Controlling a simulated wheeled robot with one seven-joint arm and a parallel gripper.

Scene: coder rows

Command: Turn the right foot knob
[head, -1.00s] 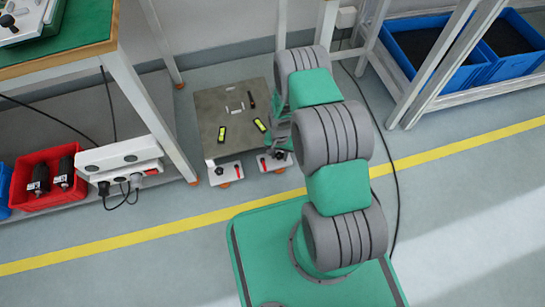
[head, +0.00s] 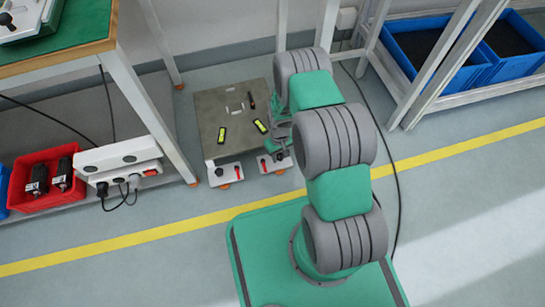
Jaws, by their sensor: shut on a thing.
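A low grey plate on a white base (head: 222,108) stands on the floor, with two white foot brackets at its front edge. The left foot bracket (head: 226,173) shows a small red and a dark part. The right foot bracket (head: 274,165) has a small dark part on its left side and an orange foot below. My gripper (head: 277,148) is at the right front corner of the plate, right at the right foot. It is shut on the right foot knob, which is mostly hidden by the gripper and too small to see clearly.
Two yellow-green levels (head: 261,126) and a dark red-tipped tool (head: 252,101) lie on the plate. A workbench leg (head: 150,100) stands close to its left. A shelf with blue bins (head: 415,50) is at right. A dark cable (head: 398,170) runs along the floor to the right.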

